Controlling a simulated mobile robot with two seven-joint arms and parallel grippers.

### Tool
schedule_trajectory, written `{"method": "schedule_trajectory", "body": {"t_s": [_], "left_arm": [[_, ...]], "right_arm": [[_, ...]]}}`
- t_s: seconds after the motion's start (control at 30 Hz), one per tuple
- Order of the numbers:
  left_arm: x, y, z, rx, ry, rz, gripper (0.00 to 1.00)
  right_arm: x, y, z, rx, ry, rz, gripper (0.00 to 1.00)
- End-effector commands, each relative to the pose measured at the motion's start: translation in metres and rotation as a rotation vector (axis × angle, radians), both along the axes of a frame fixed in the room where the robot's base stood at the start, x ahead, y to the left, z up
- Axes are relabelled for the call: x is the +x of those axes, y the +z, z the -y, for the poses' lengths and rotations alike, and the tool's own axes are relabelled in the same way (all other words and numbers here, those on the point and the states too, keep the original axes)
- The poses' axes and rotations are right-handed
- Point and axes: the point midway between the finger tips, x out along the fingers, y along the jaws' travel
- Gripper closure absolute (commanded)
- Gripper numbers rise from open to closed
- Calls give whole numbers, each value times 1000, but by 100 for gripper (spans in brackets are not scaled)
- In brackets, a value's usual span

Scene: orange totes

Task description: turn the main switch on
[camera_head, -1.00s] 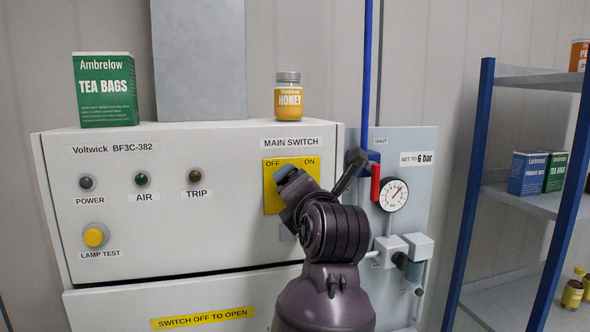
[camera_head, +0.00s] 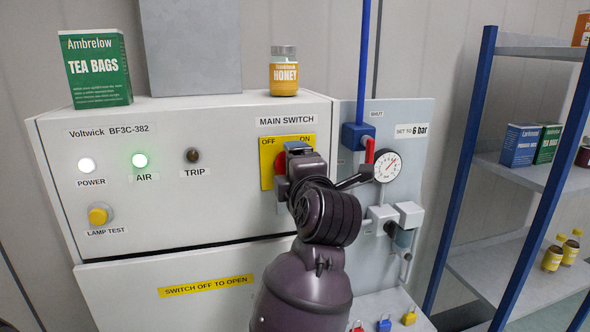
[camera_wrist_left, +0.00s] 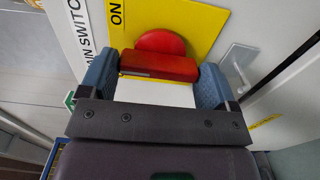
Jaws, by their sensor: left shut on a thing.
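The main switch is a red rotary knob (camera_wrist_left: 158,64) on a yellow plate (camera_head: 267,151) marked OFF and ON, on the front of the grey cabinet. In the head view my left gripper (camera_head: 293,152) is at the plate and covers most of the knob; a red edge shows at its left. In the left wrist view the two blue fingers (camera_wrist_left: 160,80) of my left gripper are shut on the red handle bar, one at each end. The POWER lamp (camera_head: 87,165) glows white and the AIR lamp (camera_head: 140,161) glows green. My right gripper is not in view.
The TRIP lamp (camera_head: 193,155) is dark. A gauge (camera_head: 388,165) and a red valve lever (camera_head: 369,151) sit close to the right of my arm. A tea box (camera_head: 96,70) and honey jar (camera_head: 284,72) stand on the cabinet. A shelf rack (camera_head: 520,170) stands at the right.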

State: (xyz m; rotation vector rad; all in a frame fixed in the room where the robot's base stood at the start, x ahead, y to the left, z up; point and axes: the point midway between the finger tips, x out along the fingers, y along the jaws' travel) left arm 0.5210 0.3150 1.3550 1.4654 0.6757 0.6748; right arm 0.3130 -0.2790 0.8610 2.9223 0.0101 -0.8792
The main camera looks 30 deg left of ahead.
Motion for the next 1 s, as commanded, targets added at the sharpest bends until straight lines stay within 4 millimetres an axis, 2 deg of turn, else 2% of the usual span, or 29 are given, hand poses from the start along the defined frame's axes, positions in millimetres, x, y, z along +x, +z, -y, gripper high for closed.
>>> {"method": "schedule_trajectory", "body": {"t_s": [0.47,0.5,0.6,1.0], "left_arm": [[0,0,0,11,0,-13,41],[0,0,0,11,0,-13,12],[0,0,0,10,0,-12,0],[3,0,4,8,1,-11,0]], "right_arm": [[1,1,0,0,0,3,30],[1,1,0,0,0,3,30],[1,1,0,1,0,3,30],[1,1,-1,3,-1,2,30]]}}
